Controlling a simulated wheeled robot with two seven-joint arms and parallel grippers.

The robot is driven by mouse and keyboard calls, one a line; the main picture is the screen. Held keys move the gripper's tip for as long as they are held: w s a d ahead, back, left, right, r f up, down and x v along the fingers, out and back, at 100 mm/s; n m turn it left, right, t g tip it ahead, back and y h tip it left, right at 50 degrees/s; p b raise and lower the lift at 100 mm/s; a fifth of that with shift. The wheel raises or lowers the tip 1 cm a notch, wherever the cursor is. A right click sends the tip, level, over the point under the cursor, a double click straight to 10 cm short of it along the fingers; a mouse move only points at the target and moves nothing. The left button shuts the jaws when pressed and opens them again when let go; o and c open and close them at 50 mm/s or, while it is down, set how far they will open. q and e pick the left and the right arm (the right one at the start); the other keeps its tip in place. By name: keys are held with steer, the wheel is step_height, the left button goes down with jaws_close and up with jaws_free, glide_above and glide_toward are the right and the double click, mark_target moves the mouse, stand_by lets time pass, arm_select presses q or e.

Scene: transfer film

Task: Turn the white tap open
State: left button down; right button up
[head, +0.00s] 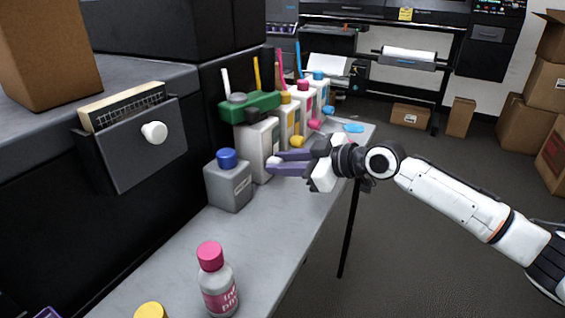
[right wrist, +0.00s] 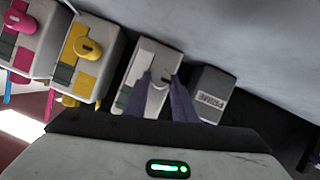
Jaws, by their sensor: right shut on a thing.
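The white tap (head: 272,162) sits low on the front of a white container (head: 260,138) in the row on the grey counter. My right gripper (head: 278,162) reaches in from the right, its purple fingers shut on the tap. In the right wrist view, the white tap (right wrist: 155,98) shows between the two fingers, against the white container (right wrist: 152,62). The fingers hide part of the tap, so I cannot tell how far it is turned. A small purple piece, apparently the tip of my left gripper (head: 47,313), shows at the bottom left edge; its opening is not visible.
A grey bottle with a blue cap (head: 228,182) stands just left of the white container. Yellow (head: 297,140) and pink (head: 314,124) taps are on neighbouring containers. A pink-capped bottle (head: 218,285) stands at the front. The counter between is clear.

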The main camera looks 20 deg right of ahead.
steer(key=shift+m, duration=0.3)
steer(key=shift+w+m+g+y, duration=0.1)
steer(key=shift+m+g+y, duration=0.3)
steer(key=shift+m, duration=0.2)
steer(key=shift+w+d+m+g+y+b, duration=0.1)
steer(key=shift+m+g+y+b, duration=0.25)
steer(key=shift+m, duration=0.25)
steer(key=shift+w+d+m+g+y+b, duration=0.1)
steer(key=shift+m+g+y+b, duration=0.2)
steer(key=shift+m, duration=0.3)
steer(key=shift+f+m+g+y, duration=0.1)
steer(key=shift+m+g+y, duration=0.2)
steer(key=shift+m, duration=0.4)
steer(key=shift+w+d+m+y+b, duration=0.15)
steer(key=shift+m+y+b, duration=0.15)
steer(key=shift+m+y, duration=0.5)
steer(key=m, duration=0.1)
steer(key=m+y, duration=0.1)
steer(key=m+g+b, duration=0.1)
steer(key=shift+f+m+y, duration=0.25)
steer(key=shift+m+y, duration=0.05)
steer(key=shift+y, duration=0.05)
steer(key=shift+d+m, duration=0.1)
steer(key=shift+m, duration=0.3)
steer(key=shift+b, duration=0.3)
